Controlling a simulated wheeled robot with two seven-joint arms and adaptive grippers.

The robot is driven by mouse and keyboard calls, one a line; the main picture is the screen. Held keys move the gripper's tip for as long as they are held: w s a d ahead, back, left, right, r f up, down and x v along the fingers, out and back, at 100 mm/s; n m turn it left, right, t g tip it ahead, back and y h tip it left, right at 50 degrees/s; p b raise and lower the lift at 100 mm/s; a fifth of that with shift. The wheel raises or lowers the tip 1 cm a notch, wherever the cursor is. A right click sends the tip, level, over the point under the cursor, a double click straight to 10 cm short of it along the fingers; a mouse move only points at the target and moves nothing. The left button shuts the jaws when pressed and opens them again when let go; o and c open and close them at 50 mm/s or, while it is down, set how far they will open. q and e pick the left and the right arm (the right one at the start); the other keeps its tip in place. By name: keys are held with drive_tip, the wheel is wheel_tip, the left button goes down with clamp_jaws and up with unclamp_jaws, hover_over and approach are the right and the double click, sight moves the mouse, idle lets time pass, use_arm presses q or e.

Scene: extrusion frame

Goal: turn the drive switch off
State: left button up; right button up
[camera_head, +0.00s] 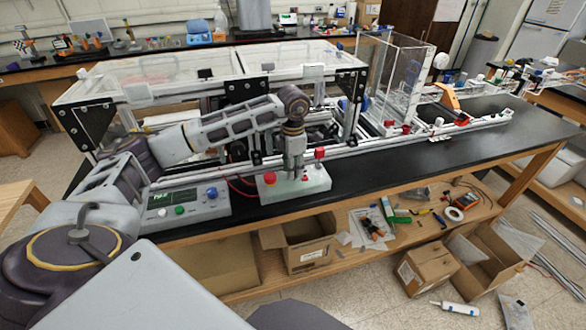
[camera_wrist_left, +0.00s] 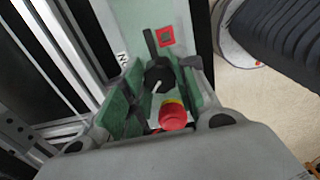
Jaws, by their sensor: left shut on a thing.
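The white switch box (camera_head: 316,186) sits on the front edge of the black bench. Its drive switch is a black rotary knob (camera_wrist_left: 158,76) with a white pointer line, seen in the left wrist view. My left gripper (camera_head: 293,172) reaches down onto the box from above. In the left wrist view its green-padded fingers (camera_wrist_left: 160,86) are closed on the knob from both sides. In the head view the gripper hides the knob. A red square (camera_wrist_left: 167,37) lies beyond the knob on the panel. My right gripper is not in view.
A red mushroom button (camera_head: 270,178) with a yellow ring stands close beside the gripper. A red-topped post (camera_head: 319,154) is on the other side. A control unit with display (camera_head: 182,205) sits to the left. The extrusion frame (camera_head: 240,150) rises behind.

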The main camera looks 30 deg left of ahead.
use_arm(q)
drive_tip(key=o, duration=1)
drive_tip(key=shift+r, duration=6)
drive_tip(key=shift+d, duration=0.1)
